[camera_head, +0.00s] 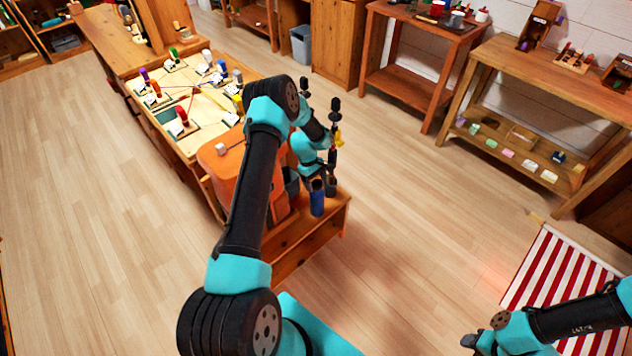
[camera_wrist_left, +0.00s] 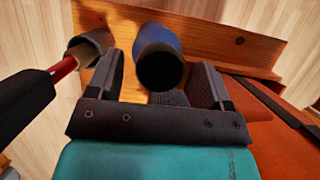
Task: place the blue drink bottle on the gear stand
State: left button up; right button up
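The blue drink bottle (camera_head: 317,202) stands upright at the wooden gear stand (camera_head: 318,238), near its front right corner in the head view. In the left wrist view the bottle (camera_wrist_left: 158,42) shows its dark round top, between the two fingers. My left gripper (camera_wrist_left: 160,66) is open around it, with visible gaps on both sides. In the head view the left gripper (camera_head: 308,186) is partly hidden by my own arm. My right gripper (camera_head: 478,343) is at the lower right, far from the bottle; its fingers are too unclear to read.
Dark upright poles (camera_head: 335,120) with a yellow part stand close beside the bottle. A grey cup-like holder with a red rod (camera_wrist_left: 64,68) is left of the left gripper. An orange case (camera_head: 222,165) sits beside the bottle. A cluttered board (camera_head: 190,140) lies behind.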

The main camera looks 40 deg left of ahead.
pick_arm(q)
jog(key=v, duration=1.2)
jog(key=shift+r, duration=0.25)
jog(key=shift+d, duration=0.1)
jog(key=s+d+f+m, duration=0.3)
jog(key=d+f+m, duration=0.15)
jog(key=d, duration=0.55)
jog(key=s+d+m+t, duration=0.1)
jog(key=s+d+m, duration=0.9)
jog(key=s+d, duration=0.9)
jog(key=shift+s+d+f+t+y, duration=0.3)
jog(key=shift+s+f+y, duration=0.1)
jog(key=shift+s, duration=0.45)
jog(key=shift+a, duration=0.1)
